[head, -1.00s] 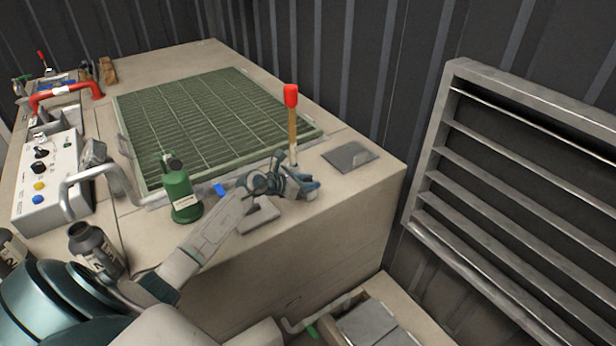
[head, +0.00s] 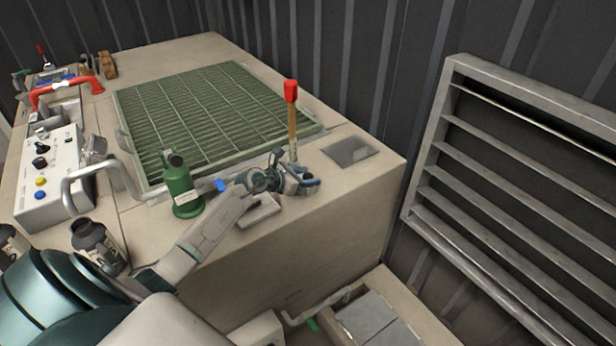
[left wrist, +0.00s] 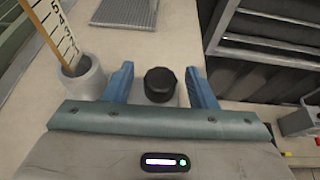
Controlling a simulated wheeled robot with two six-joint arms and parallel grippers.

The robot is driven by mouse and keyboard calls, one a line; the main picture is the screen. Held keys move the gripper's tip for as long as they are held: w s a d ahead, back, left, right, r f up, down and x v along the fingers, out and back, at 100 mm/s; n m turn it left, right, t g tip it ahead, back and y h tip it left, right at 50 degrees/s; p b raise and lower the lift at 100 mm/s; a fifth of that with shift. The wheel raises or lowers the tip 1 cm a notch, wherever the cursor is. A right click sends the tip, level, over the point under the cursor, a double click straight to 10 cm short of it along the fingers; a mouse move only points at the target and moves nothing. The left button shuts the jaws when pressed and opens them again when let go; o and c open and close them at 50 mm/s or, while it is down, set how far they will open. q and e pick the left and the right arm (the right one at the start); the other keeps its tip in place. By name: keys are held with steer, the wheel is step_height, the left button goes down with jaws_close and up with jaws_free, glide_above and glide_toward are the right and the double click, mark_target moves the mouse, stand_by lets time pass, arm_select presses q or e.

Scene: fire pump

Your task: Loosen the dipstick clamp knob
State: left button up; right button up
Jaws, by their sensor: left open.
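The dark round clamp knob (left wrist: 160,84) sits between the two blue fingers of my left gripper (left wrist: 161,88) in the left wrist view. The fingers are open, with a gap on each side of the knob. The dipstick (left wrist: 58,32), with a numbered scale, stands in a grey tube (left wrist: 80,82) left of the gripper. In the head view my left gripper (head: 306,182) is at the cabinet's near right part, just in front of the dipstick (head: 292,125) with its red top (head: 291,91). The knob is hidden there by the gripper. My right gripper is not in view.
A green bottle-like container (head: 181,187) stands left of my left forearm. A green grate (head: 205,120) lies behind. A dark flat plate (head: 350,151) lies right of the dipstick. A grey slatted rack (head: 520,190) stands to the right, beyond the cabinet edge.

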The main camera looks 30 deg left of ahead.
arm_select(q)
steer(key=b+v, duration=0.1)
steer(key=v, duration=0.7)
steer(key=shift+s+a, duration=0.15)
steer(key=shift+s, duration=0.15)
steer(key=shift+s+a+r, duration=0.15)
steer(key=shift+s+r, duration=0.25)
steer(key=shift+s, duration=0.25)
